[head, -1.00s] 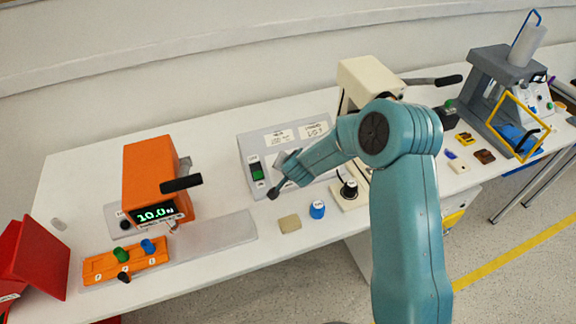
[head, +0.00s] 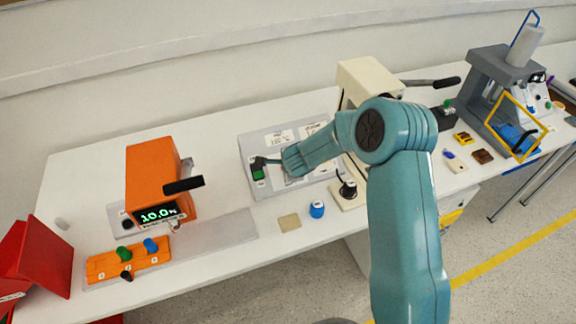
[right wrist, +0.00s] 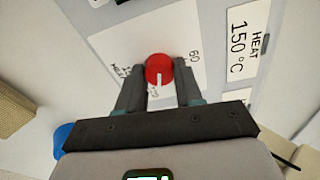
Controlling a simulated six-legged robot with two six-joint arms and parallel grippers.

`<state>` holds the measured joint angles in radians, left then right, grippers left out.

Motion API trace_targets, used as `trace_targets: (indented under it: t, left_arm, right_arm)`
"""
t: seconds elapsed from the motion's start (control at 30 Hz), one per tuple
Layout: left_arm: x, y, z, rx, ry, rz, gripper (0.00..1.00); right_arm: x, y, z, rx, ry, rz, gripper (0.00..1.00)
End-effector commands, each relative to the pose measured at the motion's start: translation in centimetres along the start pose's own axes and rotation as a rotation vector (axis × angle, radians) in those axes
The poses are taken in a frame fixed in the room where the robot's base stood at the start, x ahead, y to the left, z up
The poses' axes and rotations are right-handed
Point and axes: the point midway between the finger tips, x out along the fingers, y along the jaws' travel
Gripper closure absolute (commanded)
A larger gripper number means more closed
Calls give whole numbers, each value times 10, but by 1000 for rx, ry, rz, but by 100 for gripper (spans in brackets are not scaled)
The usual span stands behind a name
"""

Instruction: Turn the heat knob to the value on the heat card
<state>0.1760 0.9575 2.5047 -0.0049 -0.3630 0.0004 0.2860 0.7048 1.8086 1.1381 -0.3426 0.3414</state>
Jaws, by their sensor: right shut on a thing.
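The heat knob (right wrist: 159,70) is red with a white line pointing toward the bottom of the right wrist view. My right gripper (right wrist: 160,82) is shut on it, one finger on each side. A printed scale plate (right wrist: 115,45) lies under it; "60" reads at its upper right, and the fingers hide other marks. My left gripper is not in view.
A tan block (head: 289,222) and a blue-sided cap (head: 317,209) lie in front. An orange device (head: 150,175) with a green display stands left. A cream machine (head: 368,80) with a lever stands behind my arm.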

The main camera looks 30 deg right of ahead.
Motion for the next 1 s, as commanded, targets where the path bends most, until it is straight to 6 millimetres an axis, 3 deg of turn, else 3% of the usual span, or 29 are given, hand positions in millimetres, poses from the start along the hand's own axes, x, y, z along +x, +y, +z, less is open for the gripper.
trace_targets:
  t: [1.0]
  left_arm:
    - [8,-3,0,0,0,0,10]
  right_arm:
    - [1,-1,-3,944,-48,84,95]
